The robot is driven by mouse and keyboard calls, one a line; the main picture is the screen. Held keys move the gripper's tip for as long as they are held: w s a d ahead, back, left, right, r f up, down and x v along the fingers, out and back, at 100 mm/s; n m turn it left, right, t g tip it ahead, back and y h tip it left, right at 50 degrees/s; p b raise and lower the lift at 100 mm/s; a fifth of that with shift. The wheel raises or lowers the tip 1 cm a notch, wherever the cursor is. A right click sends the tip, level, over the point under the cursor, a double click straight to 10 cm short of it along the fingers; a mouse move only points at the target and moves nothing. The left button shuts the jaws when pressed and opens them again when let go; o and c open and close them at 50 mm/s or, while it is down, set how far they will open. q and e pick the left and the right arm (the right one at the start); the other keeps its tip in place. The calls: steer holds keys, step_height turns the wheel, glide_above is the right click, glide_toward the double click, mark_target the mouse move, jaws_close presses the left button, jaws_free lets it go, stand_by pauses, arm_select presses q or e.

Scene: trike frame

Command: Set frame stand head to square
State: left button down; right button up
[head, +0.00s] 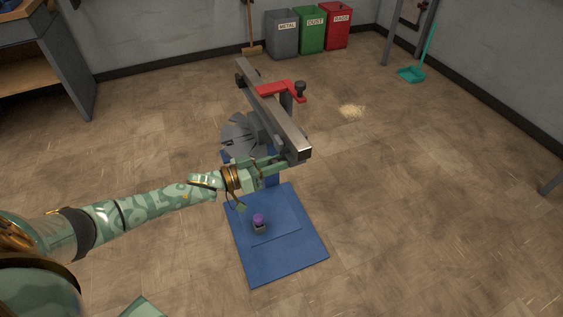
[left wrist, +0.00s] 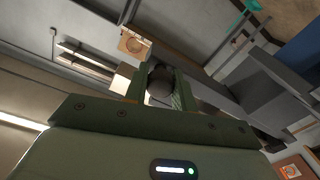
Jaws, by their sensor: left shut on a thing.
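The frame stand has a blue base plate (head: 285,262) on the floor and a grey head with a slotted round plate (head: 238,138). A long grey bar (head: 272,110) lies slantwise across the top, with a red clamp arm (head: 275,88) over it and a black knob (head: 300,88) at the clamp's end. My left gripper (head: 278,165) is just below the bar's near end. In the left wrist view its fingers (left wrist: 160,88) are shut on a dark rounded knob (left wrist: 160,82). In the head view that knob is hidden. My right gripper is not in view.
A purple-topped small part (head: 258,220) stands on the blue base. Metal, dust and rags bins (head: 311,35) stand by the back wall, near a broom (head: 250,35). A workbench (head: 40,60) is at left.

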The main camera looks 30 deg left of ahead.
arm_select(q)
steer(key=shift+s+a+f, duration=0.1)
steer(key=shift+s+a, duration=0.1)
steer(key=shift+a, duration=0.1)
steer(key=c, duration=1.1)
jaws_free()
steer(key=shift+c, duration=0.2)
steer(key=p+v, duration=0.3)
steer(key=v, duration=1.3)
steer(key=shift+a+p, duration=0.3)
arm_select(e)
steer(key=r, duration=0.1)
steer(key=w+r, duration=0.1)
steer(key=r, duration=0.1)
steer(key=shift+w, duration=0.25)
arm_select(q)
steer(key=shift+m, duration=0.3)
